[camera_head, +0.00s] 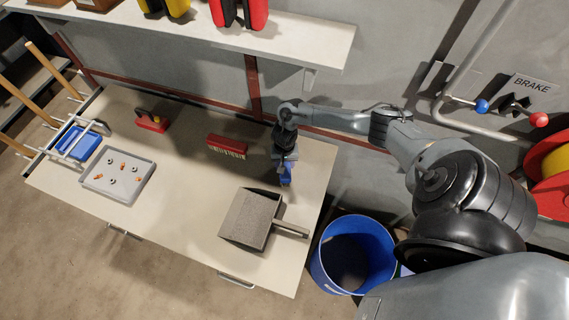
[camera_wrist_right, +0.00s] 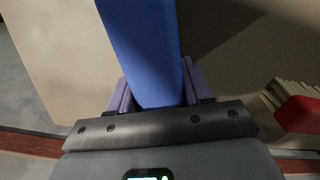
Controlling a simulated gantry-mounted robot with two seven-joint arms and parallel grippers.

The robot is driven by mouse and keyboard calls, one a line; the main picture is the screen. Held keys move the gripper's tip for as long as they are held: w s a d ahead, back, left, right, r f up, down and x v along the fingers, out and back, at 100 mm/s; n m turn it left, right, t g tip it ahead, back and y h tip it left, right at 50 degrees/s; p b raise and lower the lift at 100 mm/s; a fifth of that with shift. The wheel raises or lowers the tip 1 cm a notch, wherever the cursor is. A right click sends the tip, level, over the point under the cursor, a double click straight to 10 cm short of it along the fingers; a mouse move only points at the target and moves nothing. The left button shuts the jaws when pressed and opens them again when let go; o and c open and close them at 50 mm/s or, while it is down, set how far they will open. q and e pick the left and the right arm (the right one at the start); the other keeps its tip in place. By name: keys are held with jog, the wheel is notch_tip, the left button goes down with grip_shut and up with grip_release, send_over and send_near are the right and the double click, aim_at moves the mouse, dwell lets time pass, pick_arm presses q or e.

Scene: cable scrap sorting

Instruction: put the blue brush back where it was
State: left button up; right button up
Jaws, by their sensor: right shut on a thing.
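My right gripper (camera_head: 287,182) is over the right part of the workbench, to the right of the red brush and beyond the dustpan. It is shut on the blue brush (camera_wrist_right: 143,45), whose blue body runs up between the fingers in the right wrist view. In the head view only a small blue part of the brush (camera_head: 286,170) shows below the gripper. Its bristles are hidden, and I cannot tell whether it touches the bench. My left gripper is not in view.
A red brush (camera_head: 226,143) with pale bristles lies left of the gripper. A grey dustpan (camera_head: 247,219) lies nearer the front. A grey tray (camera_head: 91,184) with small parts and a red-and-black tool (camera_head: 151,121) are farther left. A blue bucket (camera_head: 318,262) stands off the bench's right end.

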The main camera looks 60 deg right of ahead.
jog(key=shift+f, duration=0.1)
jog(key=o, duration=1)
